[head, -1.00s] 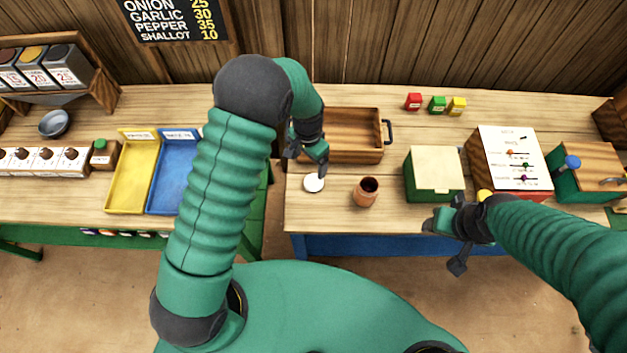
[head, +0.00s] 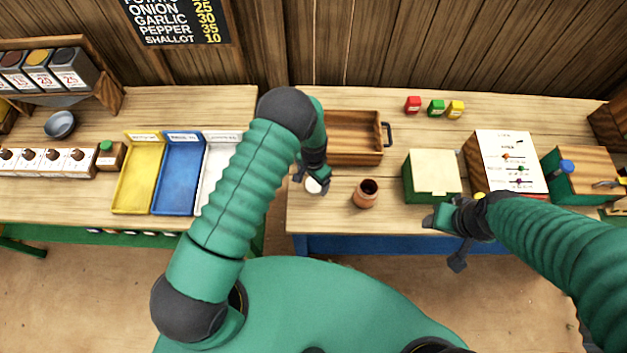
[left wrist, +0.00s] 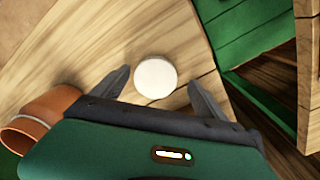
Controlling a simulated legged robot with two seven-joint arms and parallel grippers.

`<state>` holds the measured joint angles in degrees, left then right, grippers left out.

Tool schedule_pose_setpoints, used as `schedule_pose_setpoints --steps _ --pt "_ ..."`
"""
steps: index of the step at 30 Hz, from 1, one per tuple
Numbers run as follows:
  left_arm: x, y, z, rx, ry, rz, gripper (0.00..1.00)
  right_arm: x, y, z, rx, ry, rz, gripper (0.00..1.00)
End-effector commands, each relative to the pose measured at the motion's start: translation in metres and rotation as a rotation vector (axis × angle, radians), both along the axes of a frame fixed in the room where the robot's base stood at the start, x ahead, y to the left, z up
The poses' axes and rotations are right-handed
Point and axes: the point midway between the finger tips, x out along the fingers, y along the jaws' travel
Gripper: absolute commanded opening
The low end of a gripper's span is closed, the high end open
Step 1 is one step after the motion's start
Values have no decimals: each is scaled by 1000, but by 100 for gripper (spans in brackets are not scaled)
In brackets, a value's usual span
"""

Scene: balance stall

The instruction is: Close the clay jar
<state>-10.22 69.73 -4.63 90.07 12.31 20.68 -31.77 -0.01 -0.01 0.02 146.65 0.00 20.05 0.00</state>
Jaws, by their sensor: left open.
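The clay jar (head: 366,194) stands upright on the right-hand table with its dark mouth uncovered. A round white disc (head: 314,186), which looks like its lid, lies on the table to the left of the jar. My left gripper (head: 311,183) is open and empty just above the disc. In the left wrist view the white disc (left wrist: 156,77) shows between the two spread fingertips, and the jar (left wrist: 45,115) is at the left edge, partly cut off by the gripper body. My right gripper (head: 447,238) hangs by the table's front edge; its jaws are unclear.
A wooden tray (head: 355,155) with a dark handle sits behind the jar. A green box (head: 432,178) with a cream lid stands right of the jar. Red, green and yellow small blocks (head: 436,107) are at the back. A gap separates this table from the left one.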

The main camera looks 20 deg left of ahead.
Motion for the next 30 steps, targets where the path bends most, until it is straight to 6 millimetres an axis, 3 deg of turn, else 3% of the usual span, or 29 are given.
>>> schedule_pose_setpoints --steps 12,26,30 --pt "0 -1 -7 0 -1 -2 82 0 0 1 0 1 -1 58" --pt "0 0 -7 0 0 -2 22 0 0 1 0 1 0 58" --pt "-1 0 -7 0 0 -2 20 0 0 1 0 1 0 58"
